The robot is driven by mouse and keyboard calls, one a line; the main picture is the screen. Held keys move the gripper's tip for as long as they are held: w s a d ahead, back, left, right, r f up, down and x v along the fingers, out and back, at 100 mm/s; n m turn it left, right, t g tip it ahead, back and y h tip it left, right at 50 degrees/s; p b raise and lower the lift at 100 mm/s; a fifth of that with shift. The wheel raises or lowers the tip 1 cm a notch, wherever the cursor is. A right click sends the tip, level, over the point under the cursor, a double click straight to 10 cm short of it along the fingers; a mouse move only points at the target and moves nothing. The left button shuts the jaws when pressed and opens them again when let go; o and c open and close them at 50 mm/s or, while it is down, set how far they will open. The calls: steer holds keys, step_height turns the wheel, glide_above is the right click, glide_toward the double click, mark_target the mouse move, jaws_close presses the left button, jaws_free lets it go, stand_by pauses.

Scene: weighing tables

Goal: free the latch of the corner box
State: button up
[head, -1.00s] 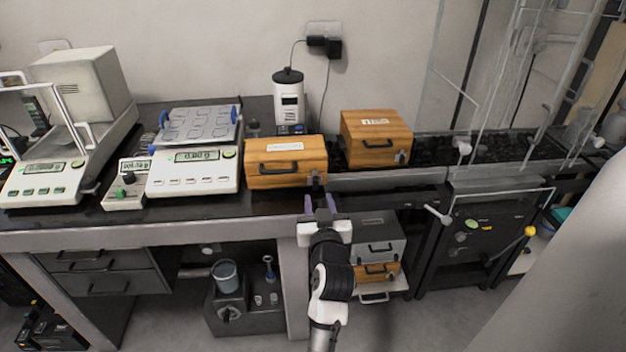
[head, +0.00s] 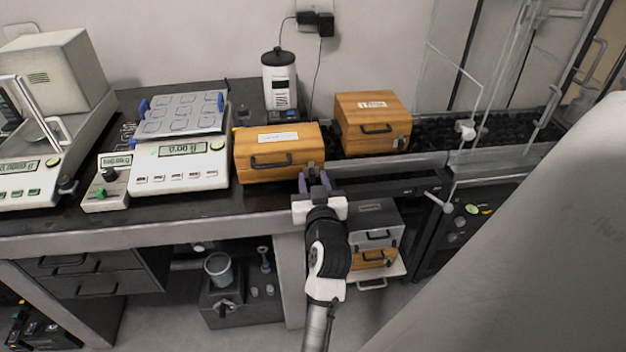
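A wooden box (head: 247,165) with a white label and a dark handle sits at the right front corner of the table; I take it as the corner box. Its small grey latch (head: 313,169) is at the right end of its front face. My gripper (head: 314,184) is just in front of the latch, its two purple fingers apart. The fingers stand to the left and right of the latch's lower part in the picture. I cannot tell whether they touch it. Whether the latch is fastened is too small to tell.
A second wooden box (head: 365,143) with a latch stands on the dark conveyor bed (head: 440,135) to the right. A scale (head: 180,177) stands left of the corner box, and a white canister (head: 280,85) behind it. Boxes sit on a shelf (head: 398,263) below.

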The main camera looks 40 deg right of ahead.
jaws_close()
steer(key=shift+m, duration=0.3)
steer(key=m+p, duration=0.2)
steer(key=m, duration=0.1)
steer(key=shift+r, duration=0.15)
steer(key=m+p, duration=0.3)
steer(key=m, duration=0.2)
steer(key=shift+d+m, duration=0.1)
steer(key=shift+m, duration=0.3)
steer(key=m+p, duration=0.3)
steer(key=m, duration=0.2)
steer(key=shift+f+m+p, duration=0.2)
steer(key=shift+m+p, duration=1)
steer(key=shift+m, duration=0.6)
